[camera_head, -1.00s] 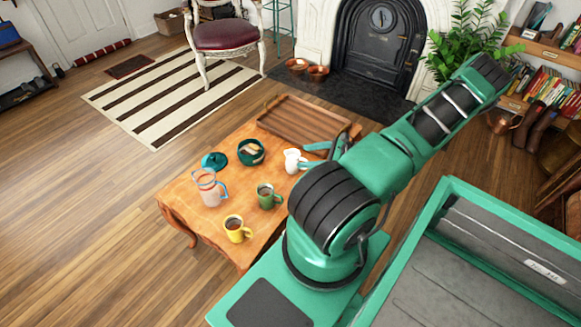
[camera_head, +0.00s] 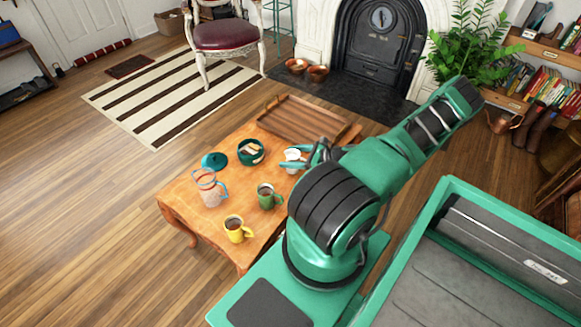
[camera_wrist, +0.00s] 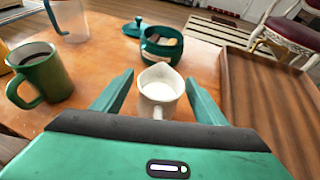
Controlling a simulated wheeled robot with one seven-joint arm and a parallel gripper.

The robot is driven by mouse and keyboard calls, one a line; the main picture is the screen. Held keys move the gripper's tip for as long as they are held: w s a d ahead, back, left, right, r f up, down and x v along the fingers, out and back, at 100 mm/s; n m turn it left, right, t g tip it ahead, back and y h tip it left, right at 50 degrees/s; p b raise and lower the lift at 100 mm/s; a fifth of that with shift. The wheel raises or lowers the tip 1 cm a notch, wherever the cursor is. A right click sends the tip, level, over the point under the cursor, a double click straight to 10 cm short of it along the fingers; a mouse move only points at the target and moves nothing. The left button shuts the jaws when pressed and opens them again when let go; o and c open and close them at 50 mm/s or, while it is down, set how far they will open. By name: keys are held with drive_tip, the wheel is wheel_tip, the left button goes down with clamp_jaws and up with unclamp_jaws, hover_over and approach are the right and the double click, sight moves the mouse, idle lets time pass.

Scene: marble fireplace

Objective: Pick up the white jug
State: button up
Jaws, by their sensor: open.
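The white jug (camera_head: 293,155) stands upright on the wooden table (camera_head: 183,188), near the tray. In the wrist view the jug (camera_wrist: 159,88) sits between my gripper's two green fingers, with pale content or a pale inside showing at its mouth and its handle towards me. My gripper (camera_wrist: 157,88) is open, with a finger on each side of the jug and a gap visible on both sides. In the head view my gripper (camera_head: 298,160) is at the jug, and its fingers partly hide the jug's lower part.
A green mug (camera_wrist: 40,75) stands left of the left finger. A dark green bowl (camera_wrist: 162,45) with its lid (camera_wrist: 137,27) beside it is behind the jug. A wooden tray (camera_wrist: 262,100) lies close on the right. A pitcher (camera_head: 209,190) and yellow mug (camera_head: 236,229) stand farther off.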

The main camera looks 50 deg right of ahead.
drive_tip(key=shift+x, duration=1.05)
drive_tip(key=c, duration=1.4)
drive_tip(key=shift+r, duration=0.15)
